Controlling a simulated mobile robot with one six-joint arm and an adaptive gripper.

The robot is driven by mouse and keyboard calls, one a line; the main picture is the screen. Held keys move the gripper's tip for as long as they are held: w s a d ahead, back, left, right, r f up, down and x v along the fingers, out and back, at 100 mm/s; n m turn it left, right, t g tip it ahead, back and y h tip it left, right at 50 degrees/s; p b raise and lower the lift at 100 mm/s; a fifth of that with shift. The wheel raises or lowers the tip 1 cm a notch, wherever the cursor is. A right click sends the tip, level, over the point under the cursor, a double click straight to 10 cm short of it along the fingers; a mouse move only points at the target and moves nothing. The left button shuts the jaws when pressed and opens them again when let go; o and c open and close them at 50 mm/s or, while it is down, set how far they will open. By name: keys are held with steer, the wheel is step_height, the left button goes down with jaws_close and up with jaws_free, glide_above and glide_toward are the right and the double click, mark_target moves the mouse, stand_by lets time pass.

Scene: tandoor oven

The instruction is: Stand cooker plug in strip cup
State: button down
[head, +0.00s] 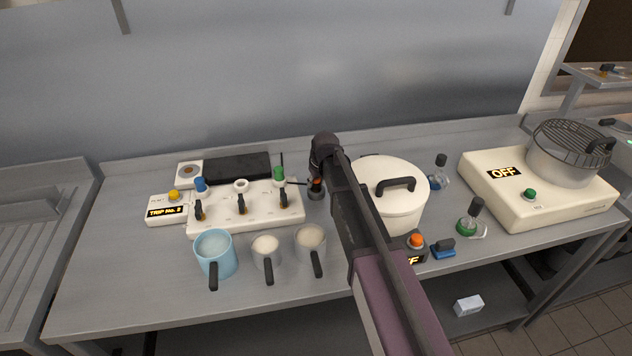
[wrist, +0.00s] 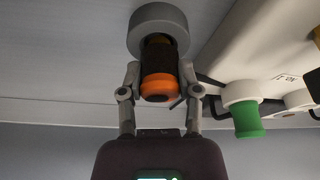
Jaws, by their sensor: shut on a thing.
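A black plug with an orange end (wrist: 157,88), apparently the cooker plug, is between the fingers of my gripper (wrist: 158,95). Its far end is inside or against a round grey holder (wrist: 158,22); I cannot tell how deep. In the head view the orange plug (head: 316,184) is just right of the white power strip (head: 255,217), apart from it. The strip has an empty white cup (head: 241,185) between a blue plug (head: 200,184) and a green plug (head: 279,174). The green plug (wrist: 246,120) also shows in the wrist view. My arm hides part of the bench.
A white lidded pot (head: 392,210) stands close right of my arm. Three handled cups, one blue (head: 214,256), stand before the strip. A yellow-button box (head: 167,208) is at its left. Black switches (head: 241,205) rise along the strip. A black slab (head: 238,169) lies behind.

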steer(key=shift+f+b, duration=0.4)
steer(key=shift+f, duration=0.1)
steer(key=shift+c, duration=1.1)
jaws_free()
steer(key=shift+o, duration=1.1)
steer(key=shift+r, duration=0.2)
steer(key=p+v, duration=0.8)
steer(key=shift+r+p, duration=0.35)
steer(key=shift+s+d, duration=0.1)
steer(key=shift+r, duration=0.1)
